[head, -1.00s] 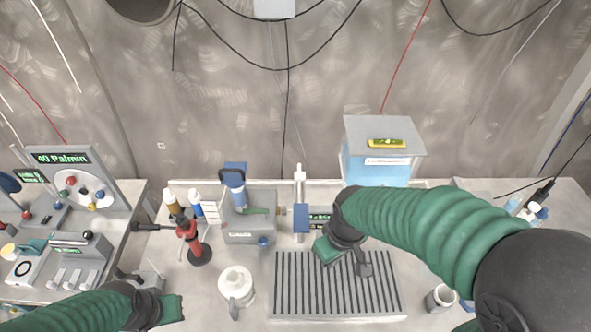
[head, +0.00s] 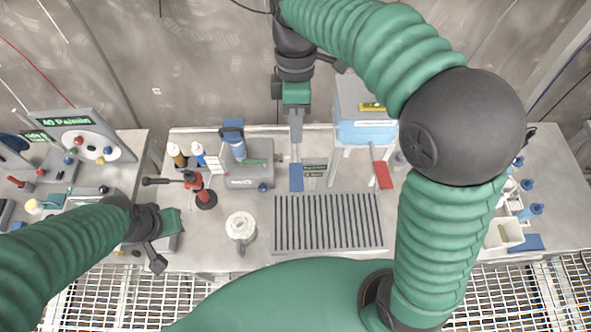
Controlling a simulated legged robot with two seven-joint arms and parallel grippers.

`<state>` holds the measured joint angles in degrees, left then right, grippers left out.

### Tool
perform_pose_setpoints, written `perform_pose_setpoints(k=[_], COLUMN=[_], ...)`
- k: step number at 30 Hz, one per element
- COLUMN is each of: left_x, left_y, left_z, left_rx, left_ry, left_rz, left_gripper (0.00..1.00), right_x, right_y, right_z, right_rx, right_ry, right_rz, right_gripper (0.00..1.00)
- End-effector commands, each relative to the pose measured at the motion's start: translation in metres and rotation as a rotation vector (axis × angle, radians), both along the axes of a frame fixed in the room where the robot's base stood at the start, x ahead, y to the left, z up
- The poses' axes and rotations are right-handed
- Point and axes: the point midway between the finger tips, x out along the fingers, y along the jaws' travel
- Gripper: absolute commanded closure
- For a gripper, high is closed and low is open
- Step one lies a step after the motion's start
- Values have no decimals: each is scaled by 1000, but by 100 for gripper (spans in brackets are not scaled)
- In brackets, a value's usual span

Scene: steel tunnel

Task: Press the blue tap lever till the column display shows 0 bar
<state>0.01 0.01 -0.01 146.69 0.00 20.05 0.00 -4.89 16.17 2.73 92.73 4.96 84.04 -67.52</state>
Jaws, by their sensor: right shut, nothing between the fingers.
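A blue lever-like piece (head: 296,178) stands low at the front of a slim grey column (head: 296,125) at the middle back of the bench; I take it to be the tap lever. A small display (head: 315,170) with green and yellowish text sits just right of it; its figures are too small to read. My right gripper (head: 296,97) is shut and empty, pointing down at the column's upper end and hiding its top. I cannot tell whether it touches the column. My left gripper (head: 172,223) is at the lower left, well away from the lever; its jaw opening is unclear.
A slotted drain grate (head: 328,222) lies in front of the column. A blue tank (head: 366,131) and red lever (head: 383,175) stand right, a grey device (head: 250,175) left.

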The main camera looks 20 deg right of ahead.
Motion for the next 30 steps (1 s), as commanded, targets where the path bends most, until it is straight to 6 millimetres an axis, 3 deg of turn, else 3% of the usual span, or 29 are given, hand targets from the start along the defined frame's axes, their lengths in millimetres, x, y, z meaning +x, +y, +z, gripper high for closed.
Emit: perform_pose_setpoints(k=[5,19,24,30], left_x=[0,0,0,0], left_y=[0,0,0,0], left_z=[7,35,39,38], left_rx=[0,0,0,0], left_ry=[0,0,0,0], left_rz=[0,0,0,0], left_gripper=[100,100,100,100], right_x=[-9,-31,-34,-34], right_y=[4,10,10,11], right_z=[-21,-114,-130,-133], right_rx=[-3,-3,-2,-3], right_ry=[5,5,1,0], right_rz=[1,-1,-1,-1], right_gripper=[100,100,100,100])
